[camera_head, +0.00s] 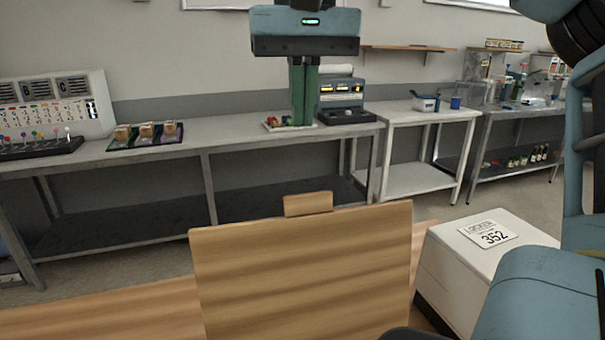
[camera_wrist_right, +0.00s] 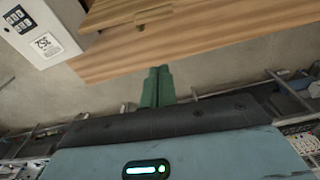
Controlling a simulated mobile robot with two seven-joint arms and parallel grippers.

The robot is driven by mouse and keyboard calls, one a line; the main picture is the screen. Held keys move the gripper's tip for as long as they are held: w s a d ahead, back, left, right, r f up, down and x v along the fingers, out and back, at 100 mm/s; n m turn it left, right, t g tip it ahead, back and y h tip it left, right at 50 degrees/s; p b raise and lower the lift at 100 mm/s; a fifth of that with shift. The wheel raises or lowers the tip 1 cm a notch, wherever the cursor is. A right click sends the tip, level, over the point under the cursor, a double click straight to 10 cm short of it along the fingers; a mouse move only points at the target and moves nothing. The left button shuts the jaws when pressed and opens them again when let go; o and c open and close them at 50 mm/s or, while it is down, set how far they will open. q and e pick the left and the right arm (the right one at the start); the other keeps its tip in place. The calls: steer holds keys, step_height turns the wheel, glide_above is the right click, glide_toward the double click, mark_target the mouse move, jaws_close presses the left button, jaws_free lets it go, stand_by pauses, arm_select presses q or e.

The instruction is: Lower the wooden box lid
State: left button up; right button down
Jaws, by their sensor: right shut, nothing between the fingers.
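The wooden box lid (camera_head: 300,270) stands raised in the head view, its broad face toward me. A small wooden tab (camera_head: 308,204) sticks up from the middle of its top edge. My right gripper (camera_head: 303,122) points down above the tab in the picture, its green fingers shut together and empty. It appears to be beyond the lid, with a gap showing between fingertips and tab. In the right wrist view the shut fingers (camera_wrist_right: 158,70) point toward a wooden surface (camera_wrist_right: 200,45); I cannot tell if they touch it. The box's inside is hidden. My left gripper is out of view.
A white locker box (camera_head: 480,250) marked 352 stands right of the lid. A wooden surface (camera_head: 100,310) extends behind the lid. A long grey bench (camera_head: 240,128) with small trays (camera_head: 145,135) runs along the wall. Open floor lies between.

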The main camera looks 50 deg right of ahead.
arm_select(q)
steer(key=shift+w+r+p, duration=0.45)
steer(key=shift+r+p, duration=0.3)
arm_select(e)
step_height(320, 180, down, 9)
steer(key=s+a, duration=0.1)
steer(key=s, duration=0.1)
steer(key=shift+a+r, duration=0.2)
steer(key=shift+a, duration=0.1)
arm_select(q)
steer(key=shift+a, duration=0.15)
arm_select(e)
steer(key=shift+s, duration=0.1)
